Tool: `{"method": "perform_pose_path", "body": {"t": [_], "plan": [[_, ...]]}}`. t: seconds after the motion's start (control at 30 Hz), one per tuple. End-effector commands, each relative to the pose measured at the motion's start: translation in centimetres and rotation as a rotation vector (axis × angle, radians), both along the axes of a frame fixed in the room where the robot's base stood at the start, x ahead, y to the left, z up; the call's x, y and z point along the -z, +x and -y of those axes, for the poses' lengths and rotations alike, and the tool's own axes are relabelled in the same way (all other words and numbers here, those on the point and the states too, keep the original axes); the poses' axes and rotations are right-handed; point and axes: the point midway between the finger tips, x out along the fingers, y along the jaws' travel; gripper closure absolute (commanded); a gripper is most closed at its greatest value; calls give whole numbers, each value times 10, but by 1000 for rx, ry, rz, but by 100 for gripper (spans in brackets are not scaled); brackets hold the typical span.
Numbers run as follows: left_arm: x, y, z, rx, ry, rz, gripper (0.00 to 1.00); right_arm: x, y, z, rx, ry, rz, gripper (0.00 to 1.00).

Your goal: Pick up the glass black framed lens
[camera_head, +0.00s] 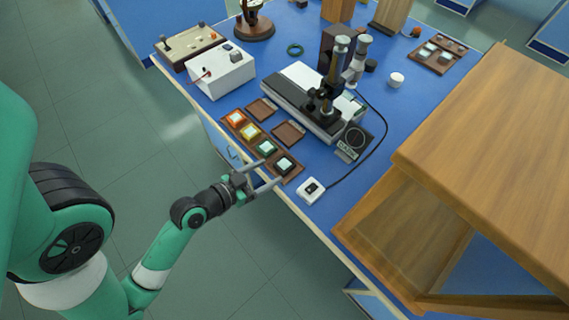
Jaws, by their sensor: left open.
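A small square lens with a black frame (284,164) and a pale glass middle sits at the near right end of a brown wooden tray (262,147) on the blue bench. My left gripper (270,172) is at the bench's front edge, just left of this lens. Its two fingers are spread, with nothing seen between them, and point toward the lens. Whether a finger touches the lens or tray cannot be told. My right gripper is not in view.
Green (266,148), yellow (250,132) and orange (236,119) framed squares share the tray. A white-and-black instrument (302,98) stands behind it. A small white box (310,190) with a black cable lies to the right. A large wooden structure (490,150) fills the right side.

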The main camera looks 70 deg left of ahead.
Motion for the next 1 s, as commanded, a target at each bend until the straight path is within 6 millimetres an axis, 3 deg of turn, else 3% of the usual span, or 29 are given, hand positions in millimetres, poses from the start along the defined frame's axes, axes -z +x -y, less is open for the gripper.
{"method": "perform_pose_path", "body": {"t": [0.13,0.4,0.67,1.0], "plan": [[2,7,-2,3,1,1,22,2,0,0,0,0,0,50],[15,45,-16,0,1,2,22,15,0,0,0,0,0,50],[15,47,-17,-1,-1,-1,24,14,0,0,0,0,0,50],[15,47,-17,0,-1,-1,86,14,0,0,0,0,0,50]]}}
